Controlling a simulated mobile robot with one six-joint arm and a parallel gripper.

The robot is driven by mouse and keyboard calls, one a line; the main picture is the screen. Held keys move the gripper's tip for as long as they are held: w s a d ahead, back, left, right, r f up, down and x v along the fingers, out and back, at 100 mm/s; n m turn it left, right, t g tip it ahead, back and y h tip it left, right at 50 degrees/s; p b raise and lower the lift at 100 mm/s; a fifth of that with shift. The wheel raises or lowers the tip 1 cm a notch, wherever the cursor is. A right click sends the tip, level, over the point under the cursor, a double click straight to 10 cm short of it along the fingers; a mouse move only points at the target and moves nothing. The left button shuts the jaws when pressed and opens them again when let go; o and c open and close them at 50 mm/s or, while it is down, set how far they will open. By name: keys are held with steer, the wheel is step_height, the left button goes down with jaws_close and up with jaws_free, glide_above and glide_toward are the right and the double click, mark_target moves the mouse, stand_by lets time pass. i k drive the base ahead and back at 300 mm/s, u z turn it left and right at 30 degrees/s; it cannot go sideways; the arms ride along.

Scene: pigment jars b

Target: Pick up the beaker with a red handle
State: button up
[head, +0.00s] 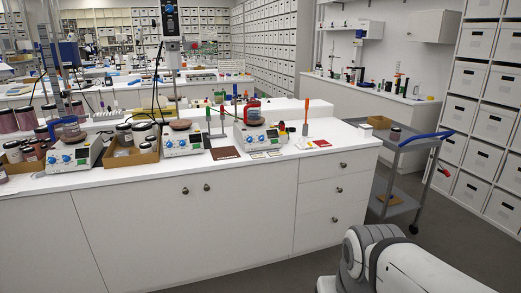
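A small vessel with bright red on it (253,111), which looks like the beaker with a red handle, stands on the right-hand hot plate (257,137) on the white bench (220,175). It is too small to make out the handle's shape. A white and dark part of my own arm fills the bottom right corner, well in front of the bench. My gripper is not in view.
Two more hot plates (182,142) (75,156) stand to the left, with cardboard trays (133,155) of jars. An upright orange-handled tool (305,129) is right of the vessel. A grey cart (405,158) stands past the bench's right end. Floor in front is clear.

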mark_target(252, 110)
steer(key=z, duration=0.1)
steer(key=i, duration=1.65)
steer(key=u, duration=0.35)
steer(key=i, duration=1.75)
steer(key=u, duration=0.35)
